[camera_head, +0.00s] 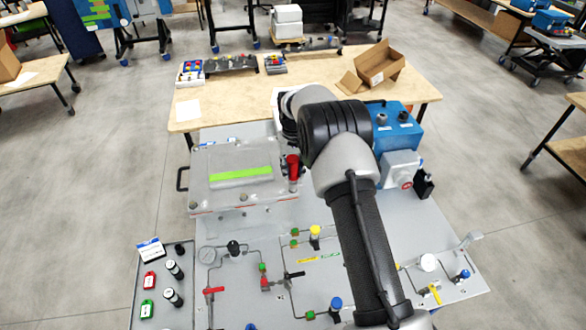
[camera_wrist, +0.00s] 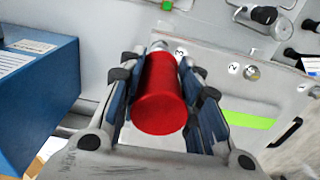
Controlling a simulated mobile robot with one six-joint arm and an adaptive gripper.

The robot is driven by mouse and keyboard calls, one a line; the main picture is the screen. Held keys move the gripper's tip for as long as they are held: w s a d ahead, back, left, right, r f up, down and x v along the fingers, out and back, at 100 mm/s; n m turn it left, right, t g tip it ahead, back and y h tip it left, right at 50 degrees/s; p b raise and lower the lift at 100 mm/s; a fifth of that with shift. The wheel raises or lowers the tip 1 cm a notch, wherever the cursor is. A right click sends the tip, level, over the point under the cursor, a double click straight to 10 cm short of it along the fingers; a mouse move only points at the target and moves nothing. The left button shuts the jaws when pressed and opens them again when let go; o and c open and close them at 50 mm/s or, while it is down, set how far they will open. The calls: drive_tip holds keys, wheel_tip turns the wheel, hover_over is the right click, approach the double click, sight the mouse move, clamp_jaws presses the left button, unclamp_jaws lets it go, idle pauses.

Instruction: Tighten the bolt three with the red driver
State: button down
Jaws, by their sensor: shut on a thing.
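In the wrist view my gripper (camera_wrist: 158,78) is shut on the red driver (camera_wrist: 160,100), with one finger on each side of its handle. The driver's far end is over the grey cover plate (camera_wrist: 285,90), next to the mark 3. Bolt three is hidden behind the driver, so I cannot tell whether the tip is seated on it. The bolt by mark 2 (camera_wrist: 252,72) shows to the right. In the head view the red driver (camera_head: 292,168) stands roughly upright at the right side of the cover plate (camera_head: 215,165), and my arm partly hides the gripper.
A blue box (camera_head: 395,128) stands right of the driver. A grey panel (camera_head: 360,245) with pipes, valves and coloured knobs lies in front. A tray (camera_head: 180,310) with red and green items is at the lower left. A wooden table (camera_head: 320,70) is behind.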

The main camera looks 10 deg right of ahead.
drive_tip(key=shift+f+b, duration=0.7)
drive_tip(key=shift+f, duration=0.25)
idle(0.5)
drive_tip(key=c, duration=1.7)
unclamp_jaws()
clamp_jaws()
drive_tip(key=m+b, duration=0.1)
drive_tip(key=m, duration=0.5)
drive_tip(key=shift+m, duration=0.3)
drive_tip(key=m+b, duration=0.1)
drive_tip(key=m, duration=0.5)
drive_tip(key=shift+f, duration=0.1)
drive_tip(key=m, duration=0.4)
drive_tip(key=shift+w+m+b, duration=0.1)
drive_tip(key=shift+m+b, duration=0.2)
drive_tip(key=shift+b, duration=0.05)
drive_tip(key=shift+o, duration=0.3)
unclamp_jaws()
drive_tip(key=shift+m, duration=0.6)
drive_tip(key=o, duration=0.3)
